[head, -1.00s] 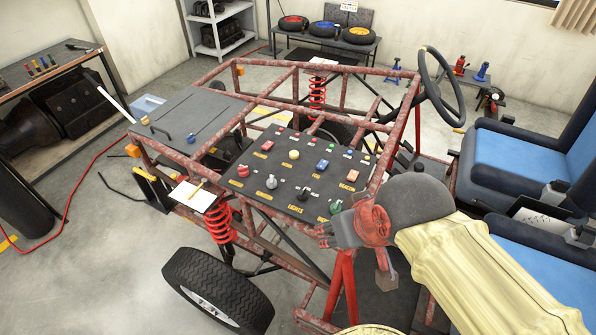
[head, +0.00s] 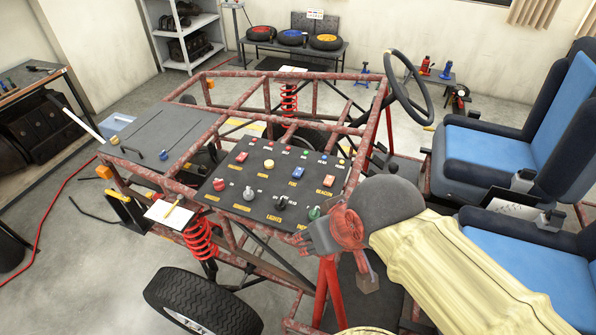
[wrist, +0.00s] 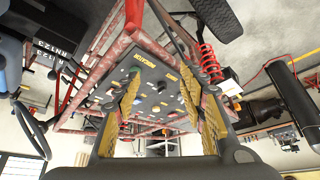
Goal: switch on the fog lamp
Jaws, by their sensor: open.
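The dark control panel (head: 262,185) lies tilted on the kart frame in the head view, and also shows in the wrist view (wrist: 150,103). It carries knobs, rockers and small coloured buttons with yellow labels. I cannot tell which control is the fog lamp's. My gripper (head: 312,238) is at the panel's near right corner, by a green knob (head: 314,212). In the wrist view its open, empty fingers (wrist: 160,90) frame the panel.
The rusty red tube frame (head: 372,135) surrounds the panel. A steering wheel (head: 408,86) and blue seats (head: 486,160) stand to the right. Free floor lies at the left.

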